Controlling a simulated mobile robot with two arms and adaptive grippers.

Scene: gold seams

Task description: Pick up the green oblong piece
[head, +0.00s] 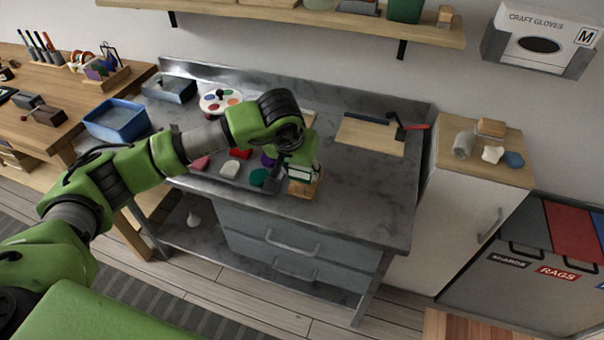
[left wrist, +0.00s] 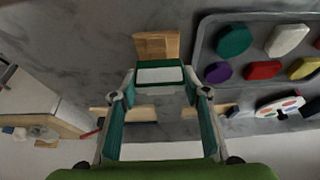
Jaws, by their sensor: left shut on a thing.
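The green oblong piece (head: 258,177) lies in the grey tray (head: 224,176) on the metal workbench. It also shows in the left wrist view (left wrist: 235,40), beside a white piece (left wrist: 287,40) and above a purple one (left wrist: 217,72). My left gripper (head: 303,172) is to the right of the tray, apart from the green piece. It points down and is shut on a wooden block (head: 304,188). The block also shows beyond the fingers in the left wrist view (left wrist: 157,45). Whether the block touches the bench is not clear. My right gripper is not in view.
The tray also holds red (left wrist: 263,70), yellow (left wrist: 303,67) and other pieces. A paint palette (head: 220,101) lies behind my arm. A wooden board (head: 370,136) lies at the back right. The bench right of the gripper is clear. A blue bin (head: 117,120) stands at left.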

